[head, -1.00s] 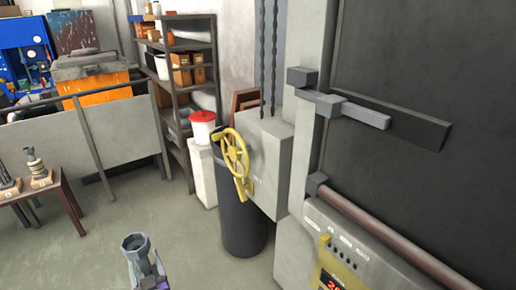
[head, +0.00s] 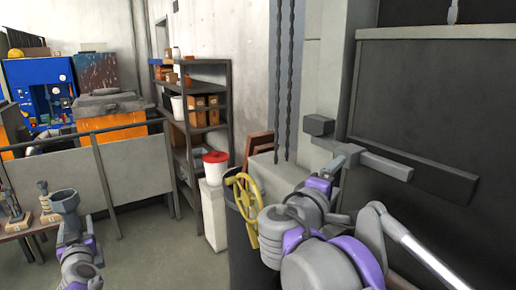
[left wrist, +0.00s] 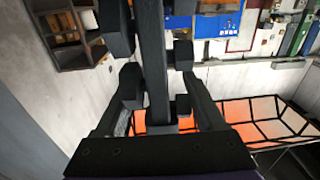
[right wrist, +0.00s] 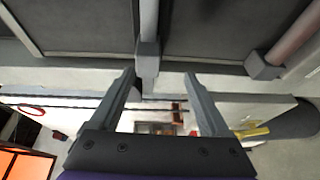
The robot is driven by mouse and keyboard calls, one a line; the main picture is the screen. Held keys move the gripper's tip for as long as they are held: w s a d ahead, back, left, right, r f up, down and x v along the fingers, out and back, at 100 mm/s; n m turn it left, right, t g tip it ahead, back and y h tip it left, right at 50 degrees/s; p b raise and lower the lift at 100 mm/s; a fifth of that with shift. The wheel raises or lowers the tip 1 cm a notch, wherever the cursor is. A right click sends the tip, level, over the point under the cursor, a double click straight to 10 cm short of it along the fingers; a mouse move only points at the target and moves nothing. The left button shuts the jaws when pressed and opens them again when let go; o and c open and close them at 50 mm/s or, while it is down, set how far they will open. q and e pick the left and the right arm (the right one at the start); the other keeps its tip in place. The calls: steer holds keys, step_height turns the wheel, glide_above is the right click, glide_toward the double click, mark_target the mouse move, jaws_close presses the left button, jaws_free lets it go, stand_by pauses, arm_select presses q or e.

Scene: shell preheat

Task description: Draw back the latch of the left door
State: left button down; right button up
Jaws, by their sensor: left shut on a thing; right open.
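The latch (head: 387,166) is a grey bar lying across a darker strip on the dark door (head: 445,105) at the right of the head view. In the right wrist view the latch (right wrist: 148,55) reaches down between my fingers. My right gripper (head: 334,168) is at the latch's left end. It is open, with its fingers (right wrist: 165,85) apart on either side of the bar; contact cannot be told. My left gripper (head: 65,198) is far left, away from the door. In the left wrist view it is shut on a long dark bar (left wrist: 152,60).
A yellow handwheel (head: 243,205) is left of my right arm, before a dark bin. Shelving (head: 190,110) and a red-lidded tub (head: 215,165) stand behind. A small brown table (head: 20,233) is at far left. The floor between is clear.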

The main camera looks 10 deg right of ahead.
mark_target(349, 153)
arm_select(q)
steer(key=shift+a+r, duration=0.3)
steer(key=shift+r, duration=0.05)
steer(key=shift+a+r, duration=0.1)
steer(key=shift+r, duration=0.05)
steer(key=shift+w+r+p, duration=0.15)
steer(key=shift+r+p, duration=0.25)
steer(key=shift+r, duration=0.25)
arm_select(e)
steer(key=shift+t, duration=0.4)
steer(key=x, duration=0.4)
steer(key=r+x, duration=0.1)
steer(key=x, duration=0.7)
steer(key=shift+w+a+r, duration=0.15)
steer(key=shift+w+r, duration=0.05)
steer(key=shift+r, duration=0.1)
steer(key=shift+c, duration=0.2)
jaws_close()
